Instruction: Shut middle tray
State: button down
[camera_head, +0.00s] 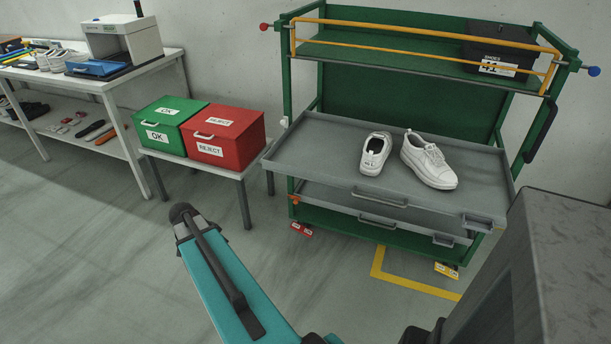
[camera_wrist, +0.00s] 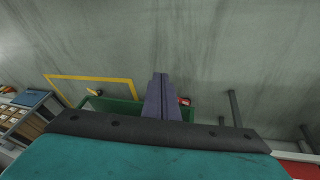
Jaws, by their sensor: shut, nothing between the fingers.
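A green cart (camera_head: 302,80) stands at the right in the head view. A wide grey tray (camera_head: 320,150), below the top shelf, sticks far out of its front and has a handle (camera_head: 380,197). A pair of white shoes (camera_head: 428,160) rests on it. A lower grey tray (camera_head: 330,196) with its own handle shows beneath, less far out. My gripper (camera_wrist: 160,80) is shut and empty in the wrist view, fingers together above the floor near a green edge (camera_wrist: 115,104). In the head view I cannot make out its fingertips or any contact with the tray.
A green OK box (camera_head: 168,125) and a red REJECT box (camera_head: 228,135) stand on a small table left of the cart. A workbench (camera_head: 125,80) is further left. A black bin (camera_head: 490,50) sits on the cart's top shelf. Floor in front is clear.

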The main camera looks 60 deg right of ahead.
aim_at(306, 174)
jog(key=s+d+r+m+h, duration=0.1)
jog(key=s+d+r+m, duration=0.2)
jog(key=d+r, duration=0.4)
jog(key=s+d+r+m+g, duration=0.1)
jog(key=s+d+r+m, duration=0.3)
jog(key=d+r+m, duration=0.2)
jog(key=s+d+r+m+h, duration=0.1)
jog(key=s+d+r+m, duration=0.3)
jog(key=d+r, duration=0.6)
jog(key=shift+r+m+g+h, duration=0.2)
jog(key=shift+m+g+h, duration=0.1)
jog(key=shift+m, duration=0.3)
jog(key=shift+d+f, duration=0.1)
jog(key=shift+d, duration=0.05)
jog(key=shift+s+d+f+p, duration=0.25)
jog(key=shift+s+d+f, duration=0.3)
jog(key=shift+d+f, duration=0.85)
jog(key=shift+s+d+f+p, duration=0.3)
jog(key=shift+s+d+f, duration=0.2)
jog(key=shift+d+f, duration=0.9)
jog(key=shift+s+d+f+p, duration=0.25)
jog(key=shift+s+d+f, duration=0.3)
jog(key=shift+d+f, duration=0.85)
jog(key=shift+d+r, duration=0.2)
jog(key=shift+r, duration=0.05)
jog(key=shift+w+d, duration=0.1)
jog(key=shift+w, duration=0.05)
